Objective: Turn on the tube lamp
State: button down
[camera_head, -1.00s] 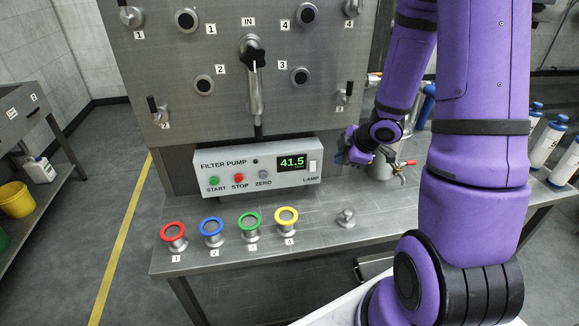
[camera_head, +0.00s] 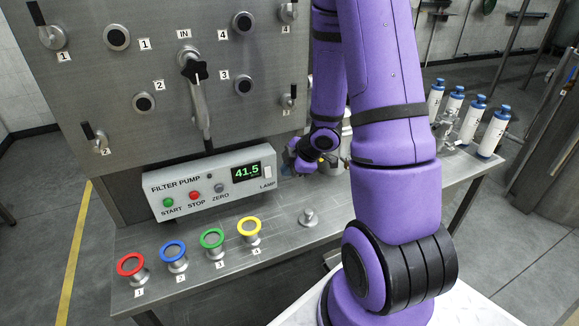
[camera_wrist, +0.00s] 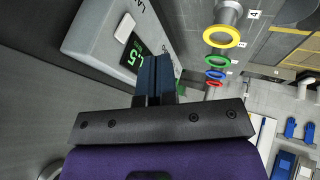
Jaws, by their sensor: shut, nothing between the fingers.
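In the wrist view, the same switch (camera_wrist: 125,27) lies up and left of the fingertips. My gripper (camera_head: 287,167) is just right of the box's right end, apart from the switch in the head view. In the wrist view, my gripper (camera_wrist: 154,62) is shut and empty, its dark blue fingers overlapping the view of the display. No tube lamp can be made out.
START (camera_head: 168,202), STOP (camera_head: 193,193) and ZERO (camera_head: 219,187) buttons sit beside the display (camera_head: 246,173), reading 41.5. Red, blue, green and yellow rings (camera_head: 248,226) and a metal knob (camera_head: 308,216) stand on the bench. White bottles (camera_head: 493,132) stand at right.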

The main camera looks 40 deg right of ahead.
aim_at(268, 172)
jog(key=w+f, duration=0.6)
jog(key=w, duration=0.1)
jog(key=shift+w+a, duration=0.2)
jog(key=shift+f, duration=0.15)
